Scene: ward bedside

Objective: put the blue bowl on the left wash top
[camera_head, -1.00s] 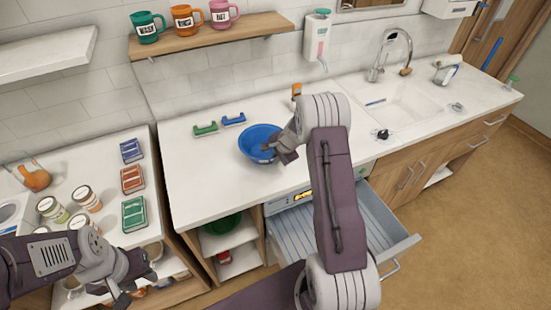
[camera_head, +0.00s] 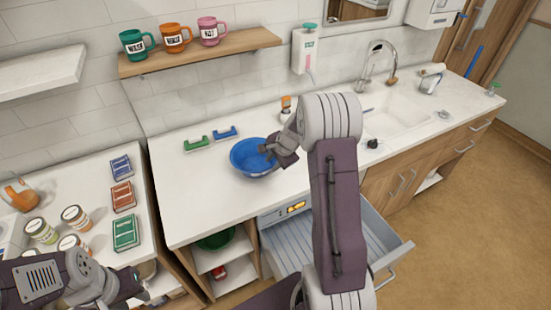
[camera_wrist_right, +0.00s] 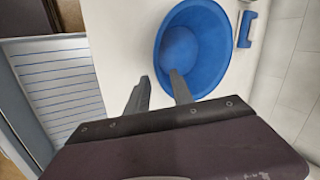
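The blue bowl (camera_head: 250,158) stands upright on the white worktop (camera_head: 200,195) left of the sink. It also shows in the right wrist view (camera_wrist_right: 205,45). My right gripper (camera_head: 268,152) is at the bowl's right-hand rim. In the right wrist view my right gripper (camera_wrist_right: 158,76) has its fingers apart, one over the bowl's inside and one outside the rim. I cannot tell whether they touch it. My left gripper (camera_head: 138,287) is low at the left, in front of the left-hand white top (camera_head: 85,180); its fingers are too unclear to judge.
Green (camera_head: 196,144) and blue (camera_head: 225,133) handled items lie behind the bowl. Jars and coloured boxes (camera_head: 123,196) stand on the left-hand top. An open drawer (camera_head: 335,240) sticks out below the worktop. A shelf (camera_head: 200,52) holds mugs. The worktop's left part is clear.

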